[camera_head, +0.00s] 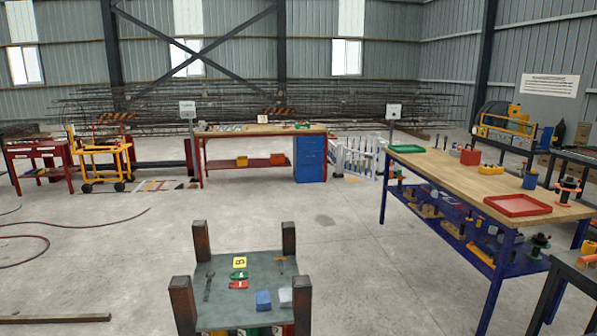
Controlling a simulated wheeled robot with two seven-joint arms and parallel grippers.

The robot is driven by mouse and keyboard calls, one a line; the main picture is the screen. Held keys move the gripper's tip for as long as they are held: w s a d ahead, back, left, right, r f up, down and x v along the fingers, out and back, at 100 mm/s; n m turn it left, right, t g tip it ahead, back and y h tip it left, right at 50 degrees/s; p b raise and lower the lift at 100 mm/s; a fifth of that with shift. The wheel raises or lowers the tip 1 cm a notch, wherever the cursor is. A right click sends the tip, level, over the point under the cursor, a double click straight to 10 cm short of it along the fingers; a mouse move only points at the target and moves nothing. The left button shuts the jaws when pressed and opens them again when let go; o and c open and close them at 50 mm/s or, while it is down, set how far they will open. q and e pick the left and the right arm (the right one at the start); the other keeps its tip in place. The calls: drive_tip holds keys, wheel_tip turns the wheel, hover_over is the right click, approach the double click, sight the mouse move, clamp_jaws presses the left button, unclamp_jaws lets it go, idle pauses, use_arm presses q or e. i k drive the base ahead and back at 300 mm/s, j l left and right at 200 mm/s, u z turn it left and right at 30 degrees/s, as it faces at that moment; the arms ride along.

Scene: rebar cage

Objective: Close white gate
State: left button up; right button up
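The white gate (356,158) stands at the back, in the gap between the blue drawer cabinet and the right workbench. It is a low white picket structure, far from me and small in the view. Part of it seems turned at an angle, but I cannot tell how far it stands open. The right workbench hides some of its right side. Neither of my grippers shows in the head view.
A small dark table (243,290) with tools stands close in front. A long wooden workbench (470,178) fills the right. A red-legged bench (250,131) and blue drawer cabinet (310,158) stand at the back. A yellow cart (100,160) is at left. The middle floor is clear; a hose lies left.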

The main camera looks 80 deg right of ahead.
sight(345, 149)
drive_tip(key=z, duration=3.45)
